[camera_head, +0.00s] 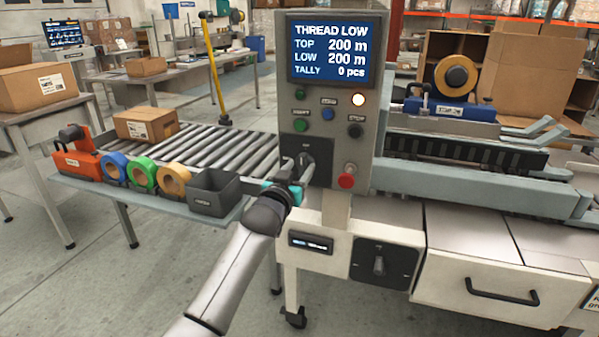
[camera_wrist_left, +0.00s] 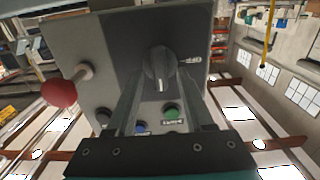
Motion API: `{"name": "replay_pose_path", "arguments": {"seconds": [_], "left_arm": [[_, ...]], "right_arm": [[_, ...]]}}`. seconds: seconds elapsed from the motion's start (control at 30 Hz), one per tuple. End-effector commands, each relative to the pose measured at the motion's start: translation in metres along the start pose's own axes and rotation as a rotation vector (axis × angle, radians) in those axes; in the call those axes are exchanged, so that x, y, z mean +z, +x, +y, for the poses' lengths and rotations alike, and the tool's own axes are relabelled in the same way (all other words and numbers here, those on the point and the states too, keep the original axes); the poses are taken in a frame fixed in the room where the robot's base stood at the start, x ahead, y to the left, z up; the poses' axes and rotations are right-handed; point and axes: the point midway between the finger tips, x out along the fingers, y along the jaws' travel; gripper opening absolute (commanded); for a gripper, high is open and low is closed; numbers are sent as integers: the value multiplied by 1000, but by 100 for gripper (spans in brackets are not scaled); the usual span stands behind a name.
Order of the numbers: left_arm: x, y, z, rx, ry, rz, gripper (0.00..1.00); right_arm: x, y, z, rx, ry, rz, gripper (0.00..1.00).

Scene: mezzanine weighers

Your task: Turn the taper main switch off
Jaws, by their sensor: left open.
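The grey control panel (camera_head: 326,100) of the taper stands at the centre of the head view. A dark rotary knob on a black plate (camera_head: 291,145) sits low on its face. In the left wrist view the knob (camera_wrist_left: 159,66) shows clearly, with a small label beside it. My left gripper (camera_head: 303,168) is open at the knob, its fingertips on either side of it; I cannot tell whether they touch it. Another black rotary switch (camera_head: 379,265) is on the machine body below the panel. My right gripper is not in view.
A red mushroom button (camera_head: 346,181) juts out right of the knob, close to my gripper. Several push buttons and a lit lamp (camera_head: 358,99) are above. A dark bin (camera_head: 213,193) and tape rolls (camera_head: 174,179) stand on the shelf left of my arm.

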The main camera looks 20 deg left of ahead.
Motion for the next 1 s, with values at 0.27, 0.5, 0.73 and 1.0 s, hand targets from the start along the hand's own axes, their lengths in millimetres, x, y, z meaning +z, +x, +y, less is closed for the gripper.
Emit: {"name": "replay_pose_path", "arguments": {"seconds": [0.27,0.5,0.73,1.0], "left_arm": [[0,6,0,0,-1,0,52],[0,6,0,0,-1,0,47],[0,6,0,0,-1,0,21],[0,6,0,0,-1,0,0]], "right_arm": [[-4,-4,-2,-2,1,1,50],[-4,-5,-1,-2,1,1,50],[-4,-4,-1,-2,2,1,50],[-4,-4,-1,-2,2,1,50]]}}
